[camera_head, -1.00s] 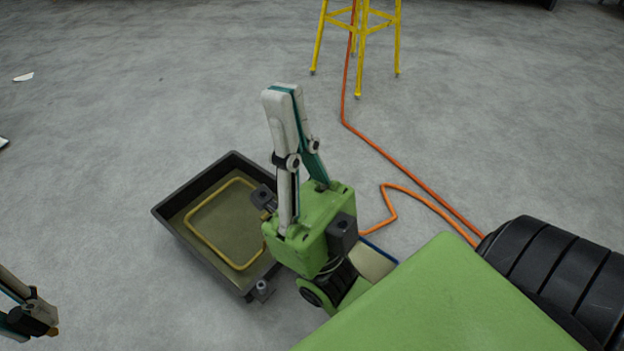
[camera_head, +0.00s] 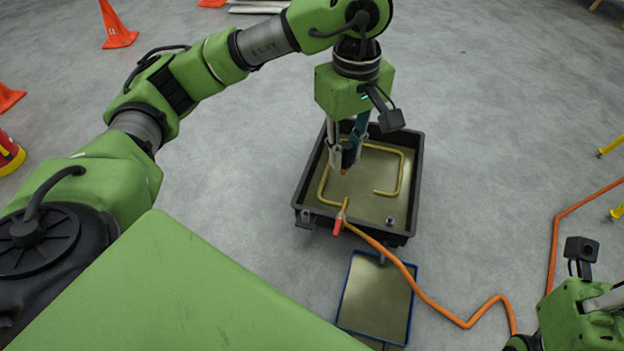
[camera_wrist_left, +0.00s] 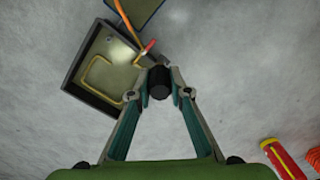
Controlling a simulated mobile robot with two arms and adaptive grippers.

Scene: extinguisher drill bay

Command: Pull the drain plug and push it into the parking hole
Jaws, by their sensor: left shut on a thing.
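My left gripper (camera_head: 347,153) points down over the black tray (camera_head: 417,180) and is shut on a black cylindrical plug (camera_head: 348,158) with an orange tip. In the left wrist view the plug (camera_wrist_left: 159,83) sits between the fingertips (camera_wrist_left: 160,90), apart from the tray (camera_wrist_left: 78,58). A small grey round fitting (camera_head: 390,221) shows at the tray's near right. A small bracket (camera_head: 304,216) is on its near left outer corner. I cannot tell which is the parking hole. My right gripper (camera_head: 606,300) is at the right edge, its fingers mostly cut off.
A yellow pipe (camera_head: 402,165) runs inside the tray, with a red-handled valve (camera_head: 338,226) at the near rim. A blue-rimmed pan (camera_head: 376,297) lies in front. An orange hose (camera_head: 440,310) crosses the floor to the right. Orange cones (camera_head: 117,28) stand far left.

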